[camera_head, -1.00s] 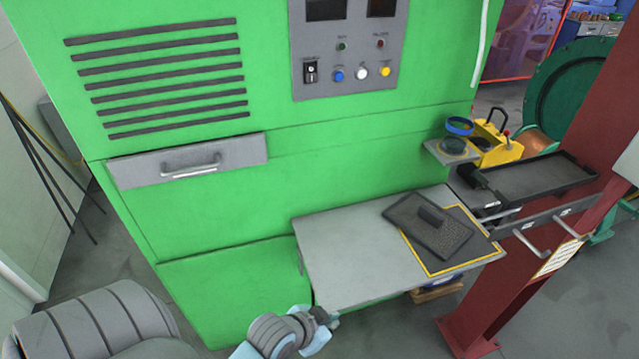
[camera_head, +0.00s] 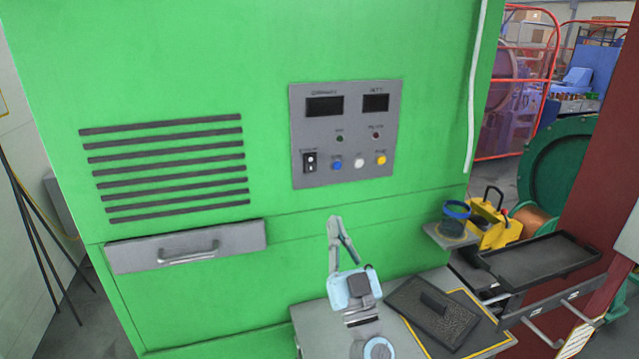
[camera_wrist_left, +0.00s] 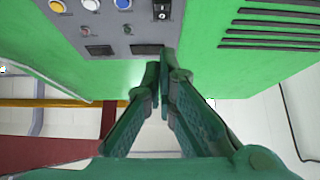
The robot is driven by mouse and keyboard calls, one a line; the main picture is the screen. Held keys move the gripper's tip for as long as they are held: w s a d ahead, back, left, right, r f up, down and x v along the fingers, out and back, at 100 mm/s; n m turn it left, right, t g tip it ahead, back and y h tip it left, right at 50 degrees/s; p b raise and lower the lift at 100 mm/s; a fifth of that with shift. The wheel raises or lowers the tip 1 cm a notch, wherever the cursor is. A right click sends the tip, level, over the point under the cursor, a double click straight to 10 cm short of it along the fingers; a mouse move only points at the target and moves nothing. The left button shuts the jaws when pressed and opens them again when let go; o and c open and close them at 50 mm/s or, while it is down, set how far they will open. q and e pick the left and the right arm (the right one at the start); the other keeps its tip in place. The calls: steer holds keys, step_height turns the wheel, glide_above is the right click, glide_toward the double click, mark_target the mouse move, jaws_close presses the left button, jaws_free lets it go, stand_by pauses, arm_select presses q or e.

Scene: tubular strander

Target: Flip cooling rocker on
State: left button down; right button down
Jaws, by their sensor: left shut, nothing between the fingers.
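The cooling rocker (camera_head: 310,162) is a small black switch with white marks at the lower left of the grey control panel (camera_head: 342,180) on the green cabinet. Which way it is tipped is too small to tell. My left gripper (camera_head: 336,220) points up in front of the cabinet, below the panel in the head view, and is shut and empty. In the left wrist view, which shows the panel upside down, the rocker (camera_wrist_left: 162,10) is at the top, beyond the closed fingertips (camera_wrist_left: 161,64) and apart from them. My right gripper is out of view.
Blue (camera_head: 337,165), white (camera_head: 359,160) and yellow (camera_head: 381,159) buttons sit right of the rocker, with two dark displays above. A drawer handle (camera_head: 188,252) juts out at left. A grey shelf (camera_head: 318,318) with a black tray (camera_head: 432,312) lies below.

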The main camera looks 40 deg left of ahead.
arm_select(q)
steer(key=p, duration=0.2)
glide_toward(313, 157)
step_height(313, 157, up, 4)
steer(key=w+a, duration=0.1)
steer(key=w+a+f+b, duration=0.1)
steer(key=a, duration=0.1)
steer(key=shift+w+f, duration=0.1)
steer(key=shift+f, duration=0.1)
